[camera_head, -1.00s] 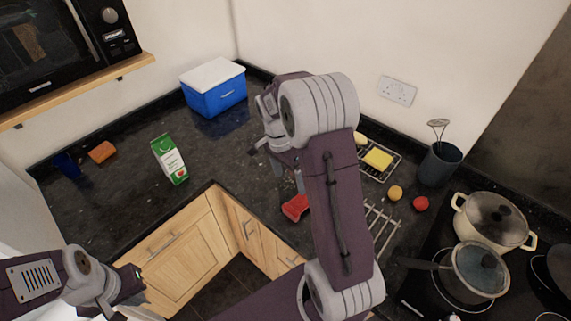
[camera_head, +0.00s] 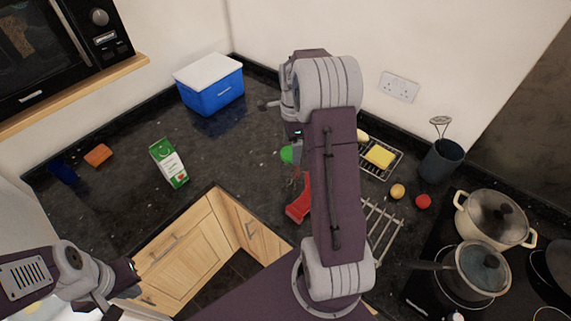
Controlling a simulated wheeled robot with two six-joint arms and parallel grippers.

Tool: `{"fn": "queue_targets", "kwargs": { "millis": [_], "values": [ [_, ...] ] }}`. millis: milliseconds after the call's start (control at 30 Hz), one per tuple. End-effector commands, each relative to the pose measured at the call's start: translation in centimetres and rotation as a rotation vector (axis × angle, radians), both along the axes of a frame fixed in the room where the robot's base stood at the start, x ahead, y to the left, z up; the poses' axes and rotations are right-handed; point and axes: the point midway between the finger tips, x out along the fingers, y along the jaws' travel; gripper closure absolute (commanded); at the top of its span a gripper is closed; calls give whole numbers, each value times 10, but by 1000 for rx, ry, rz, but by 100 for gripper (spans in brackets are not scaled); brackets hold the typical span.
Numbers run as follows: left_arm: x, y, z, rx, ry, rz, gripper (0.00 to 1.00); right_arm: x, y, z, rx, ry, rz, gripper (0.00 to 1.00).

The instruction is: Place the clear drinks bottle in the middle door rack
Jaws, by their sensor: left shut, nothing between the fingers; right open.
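I cannot make out a clear drinks bottle. A small green rounded thing (camera_head: 287,154) shows at the left edge of my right arm; most of it is hidden, and I cannot tell whether it is a cap. My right gripper (camera_head: 296,178) is open, pointing down over the counter beside the green thing and above a red object (camera_head: 300,199); my arm largely covers it. My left gripper (camera_head: 136,282) is shut and empty at the lower left, in front of the wooden cupboards. The middle door rack is not in view.
A green-and-white carton (camera_head: 169,163), a blue-and-white cool box (camera_head: 210,87), an orange block (camera_head: 98,155) and a dark blue cup (camera_head: 63,172) stand on the dark counter. A metal rack (camera_head: 380,228), small round fruits and pots (camera_head: 494,217) are at the right. The counter's middle is clear.

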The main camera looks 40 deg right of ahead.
Motion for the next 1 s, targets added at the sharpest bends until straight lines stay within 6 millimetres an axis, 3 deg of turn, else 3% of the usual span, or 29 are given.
{"fn": "queue_targets", "kwargs": {
  "millis": [200,367,533,733,1000],
  "values": [
    [0,0,-18,0,0,0,100,0,0,-18,0,1,1,13],
    [0,0,-21,0,0,0,100,0,0,-21,0,1,0,13],
    [0,0,-18,0,0,0,100,0,0,-24,1,3,1,13],
    [0,0,-10,0,0,0,100,-1,0,-53,2,5,1,13],
    [0,0,1,0,0,0,100,1,0,-74,3,7,1,13]
  ]
}}
